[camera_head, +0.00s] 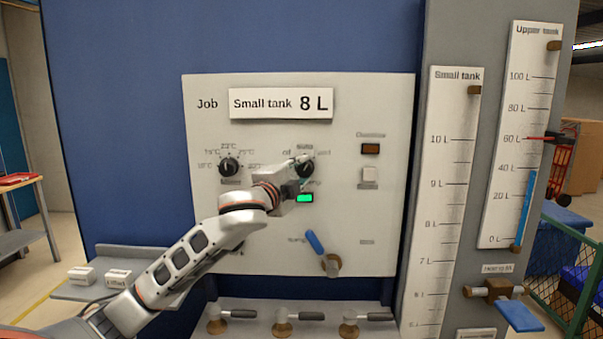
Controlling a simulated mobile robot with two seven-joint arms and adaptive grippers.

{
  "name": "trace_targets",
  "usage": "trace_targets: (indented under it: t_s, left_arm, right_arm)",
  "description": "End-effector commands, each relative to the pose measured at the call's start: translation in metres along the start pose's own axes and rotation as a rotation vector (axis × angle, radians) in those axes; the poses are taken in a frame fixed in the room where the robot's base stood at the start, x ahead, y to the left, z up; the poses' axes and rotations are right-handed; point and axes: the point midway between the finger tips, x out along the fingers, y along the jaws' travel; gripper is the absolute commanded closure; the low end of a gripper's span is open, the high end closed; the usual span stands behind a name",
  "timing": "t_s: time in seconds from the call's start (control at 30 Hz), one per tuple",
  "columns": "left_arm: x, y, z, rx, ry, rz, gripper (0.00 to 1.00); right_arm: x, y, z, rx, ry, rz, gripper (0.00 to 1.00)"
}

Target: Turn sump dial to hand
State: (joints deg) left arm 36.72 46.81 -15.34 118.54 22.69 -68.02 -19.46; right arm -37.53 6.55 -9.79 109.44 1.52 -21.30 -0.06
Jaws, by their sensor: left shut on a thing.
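The sump dial (306,168) is a black knob at the upper middle of the pale panel, with small blurred labels around it. I read "off" at its left; the other labels are too blurred or covered to read surely. My left gripper (299,175) reaches in from the lower left and is shut on the dial. Its fingers and wrist hide part of the knob, so its pointer direction cannot be told. My right gripper is not in view.
A green lamp (305,198) glows just below the gripper. Several grey-handled valves line the ledge (262,309). Tank gauges (455,200) stand at the right.

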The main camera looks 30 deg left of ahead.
Motion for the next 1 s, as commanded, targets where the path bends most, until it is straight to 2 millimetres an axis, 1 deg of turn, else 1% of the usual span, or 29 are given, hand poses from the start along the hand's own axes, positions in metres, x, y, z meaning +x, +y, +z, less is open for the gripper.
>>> trace_targets:
  t_s: [0.2, 0.43, 0.63, 1.0]
  left_arm:
    - [0.0002, -0.0024, 0.0008, 0.156, -0.002, 0.063, 0.93]
    - [0.0004, -0.0028, 0.0005, 0.264, -0.002, 0.109, 0.93]
    - [0.0005, -0.0025, 0.0001, 0.311, -0.001, 0.129, 0.93]
    - [0.0005, -0.0021, 0.0001, 0.326, -0.002, 0.136, 0.93]
  right_arm:
    - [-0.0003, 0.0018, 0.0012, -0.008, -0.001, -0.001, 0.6]
    - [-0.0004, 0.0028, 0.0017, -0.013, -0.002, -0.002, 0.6]
    - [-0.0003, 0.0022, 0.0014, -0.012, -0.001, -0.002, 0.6]
    - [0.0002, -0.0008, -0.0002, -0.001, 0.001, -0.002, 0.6]
